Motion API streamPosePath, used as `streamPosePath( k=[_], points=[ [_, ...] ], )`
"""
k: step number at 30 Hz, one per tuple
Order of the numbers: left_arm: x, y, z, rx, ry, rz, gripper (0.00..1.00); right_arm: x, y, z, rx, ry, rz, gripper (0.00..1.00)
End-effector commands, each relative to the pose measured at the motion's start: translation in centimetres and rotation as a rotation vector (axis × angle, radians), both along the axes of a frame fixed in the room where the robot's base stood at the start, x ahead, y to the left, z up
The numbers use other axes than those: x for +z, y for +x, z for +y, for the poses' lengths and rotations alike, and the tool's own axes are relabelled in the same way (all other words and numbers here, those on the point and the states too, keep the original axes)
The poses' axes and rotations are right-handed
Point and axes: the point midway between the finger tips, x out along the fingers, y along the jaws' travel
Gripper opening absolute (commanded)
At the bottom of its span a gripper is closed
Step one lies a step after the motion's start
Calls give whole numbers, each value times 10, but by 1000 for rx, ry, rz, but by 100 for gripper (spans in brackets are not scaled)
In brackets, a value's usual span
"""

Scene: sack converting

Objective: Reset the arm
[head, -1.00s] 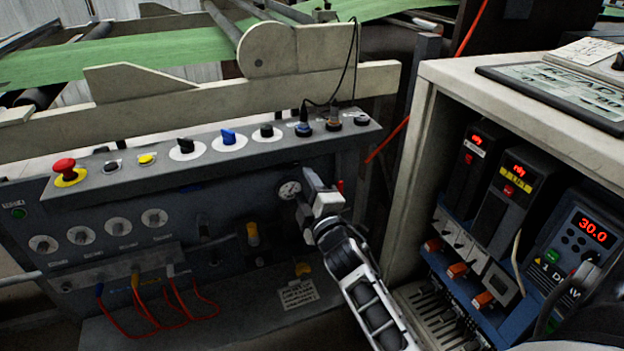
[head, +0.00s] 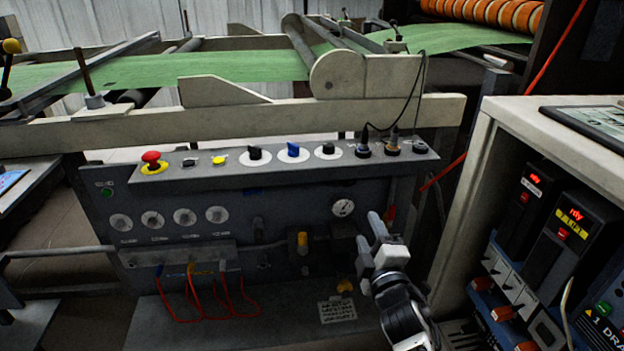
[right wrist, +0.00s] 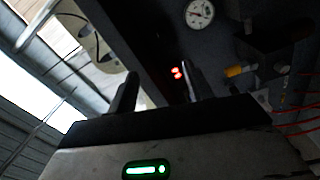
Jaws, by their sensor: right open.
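My right gripper (head: 368,232) is in front of the lower right part of the grey control panel (head: 75,205), below the round gauge (head: 343,208). Its fingers are apart, with nothing between them. In the right wrist view the two dark fingers of the right gripper (right wrist: 158,88) stand apart. The gauge (right wrist: 200,13) and a small red light (right wrist: 178,73) show beyond them. My left gripper is in neither view.
The panel's sloped top carries a red emergency button (head: 151,158), a blue knob (head: 292,150) and several other controls. Red cables (head: 190,300) hang below. A pale cabinet (head: 490,150) with drive units stands close on the right. Green web (head: 215,68) runs behind.

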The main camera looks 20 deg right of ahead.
Motion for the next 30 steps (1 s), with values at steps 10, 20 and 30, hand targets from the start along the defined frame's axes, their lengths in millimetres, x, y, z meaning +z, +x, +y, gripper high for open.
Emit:
streamPosePath(
  k=[10,20,30],
  points=[
    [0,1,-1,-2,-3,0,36,-48,-74,54,74,608,199,51],
    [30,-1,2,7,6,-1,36,-54,-206,163,42,1401,673,51],
    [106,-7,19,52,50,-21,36,21,-209,145,6,1363,614,51]
  ],
)
